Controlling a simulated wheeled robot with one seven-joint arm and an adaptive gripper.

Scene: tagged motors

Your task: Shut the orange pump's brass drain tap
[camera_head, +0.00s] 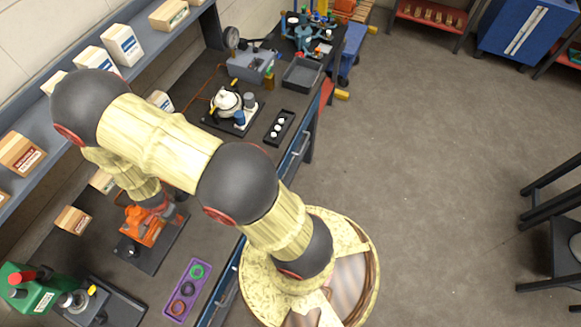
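The orange pump (142,230) stands on a dark base plate (148,266) on the workbench at the lower left. My arm comes down over the bench, and my gripper (168,211) is low beside the pump at its upper right. The gripper is small and dark here, and its fingers cannot be made out. I cannot tell whether it touches the pump or is open or shut. The brass drain tap cannot be picked out; a small pale fitting (132,250) shows at the pump's lower left.
A green canister (28,290) and a grey motor (75,301) stand at the bottom left. A purple tray of rings (187,288) lies near the front edge. A white pump (228,102) and a black tray (279,128) are farther along. A shelf of boxes overhangs the back.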

